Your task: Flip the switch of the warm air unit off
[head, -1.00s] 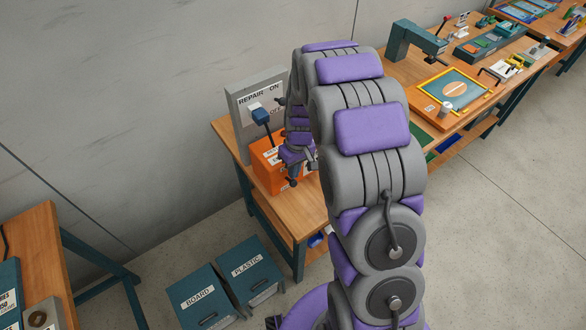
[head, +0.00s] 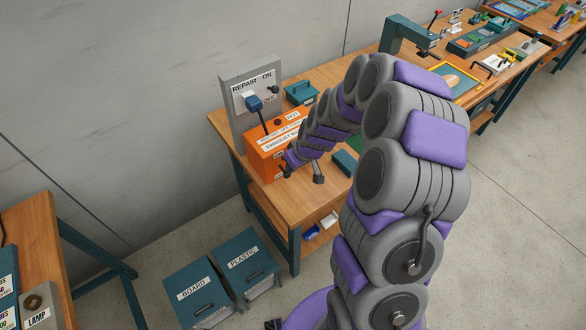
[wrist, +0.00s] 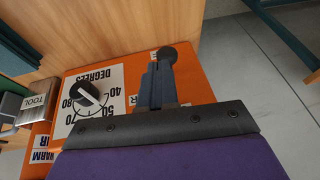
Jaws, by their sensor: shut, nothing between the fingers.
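The warm air unit (head: 262,160) is an orange box on the near left end of the bench. In the wrist view its orange face (wrist: 200,86) carries a dial (wrist: 88,95) with a white pointer and a DEGREES scale. My gripper (head: 287,170) is at the unit's front right side, fingers shut and empty. In the wrist view the shut gripper (wrist: 158,80) lies over the orange face, right of the dial. A dark round end on a short stem (wrist: 167,56) shows beyond the fingers; I cannot tell whether it is the switch. Contact is unclear.
BOARD (head: 200,293) and PLASTIC (head: 247,262) bins stand on the floor at left.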

